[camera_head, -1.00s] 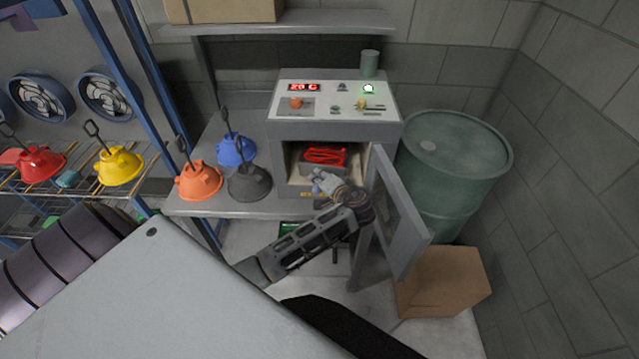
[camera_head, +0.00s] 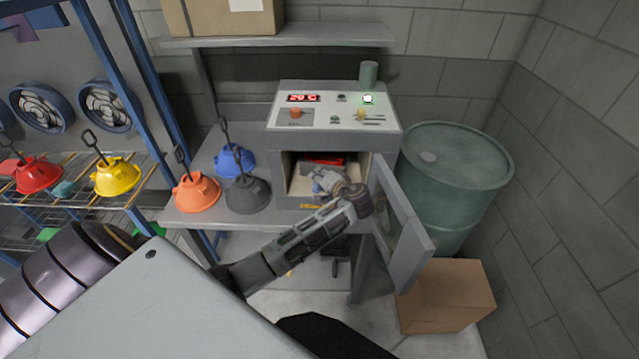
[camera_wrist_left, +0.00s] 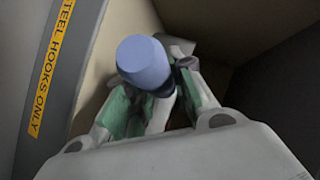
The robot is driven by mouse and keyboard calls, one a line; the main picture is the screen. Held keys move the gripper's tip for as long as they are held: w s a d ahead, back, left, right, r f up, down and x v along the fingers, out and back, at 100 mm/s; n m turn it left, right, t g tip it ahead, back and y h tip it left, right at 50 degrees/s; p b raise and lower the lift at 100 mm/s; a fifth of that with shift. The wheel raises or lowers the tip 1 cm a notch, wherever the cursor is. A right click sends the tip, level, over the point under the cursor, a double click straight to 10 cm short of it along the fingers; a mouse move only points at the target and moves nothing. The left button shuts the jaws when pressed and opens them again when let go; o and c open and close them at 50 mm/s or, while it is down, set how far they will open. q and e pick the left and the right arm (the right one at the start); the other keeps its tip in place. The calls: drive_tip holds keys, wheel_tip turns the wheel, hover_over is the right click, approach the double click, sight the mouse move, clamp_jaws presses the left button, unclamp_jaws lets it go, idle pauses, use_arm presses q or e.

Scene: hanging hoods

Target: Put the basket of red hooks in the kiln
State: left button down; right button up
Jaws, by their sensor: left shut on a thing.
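The kiln (camera_head: 390,148) stands on the bench with its door (camera_head: 400,228) swung open to the right. The grey basket (camera_head: 313,168) with the red hooks (camera_head: 323,158) is inside the kiln's opening. The opening's top edge hides part of the hooks. My left gripper (camera_head: 325,182) reaches into the opening and is shut on the basket at its near side. In the left wrist view its green-padded fingers (camera_wrist_left: 150,108) close around a blue-grey rounded part (camera_wrist_left: 145,62), likely the handle. Whether the basket touches the kiln floor is hidden. My right gripper is out of view.
Orange (camera_head: 196,193), blue (camera_head: 234,161) and dark grey (camera_head: 248,194) hoods stand left of the kiln. A green drum (camera_head: 455,180) and a cardboard box (camera_head: 446,295) stand right of the open door. A yellow label (camera_wrist_left: 52,70) edges the opening.

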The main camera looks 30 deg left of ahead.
use_arm(q)
drive_tip(key=shift+w+a+b, duration=0.5)
drive_tip(key=shift+w+b, duration=0.05)
drive_tip(key=shift+w, duration=0.3)
drive_tip(key=shift+w+a+b, duration=0.5)
drive_tip(key=shift+w+a, duration=0.05)
drive_tip(key=shift+w, duration=0.25)
drive_tip(key=shift+w+a+b, duration=0.5)
drive_tip(key=shift+w+b, duration=0.05)
drive_tip(key=shift+w, duration=0.3)
drive_tip(key=shift+f, duration=0.35)
drive_tip(key=c, duration=1.1)
unclamp_jaws()
drive_tip(key=shift+c, duration=0.2)
drive_tip(key=shift+f, duration=0.2)
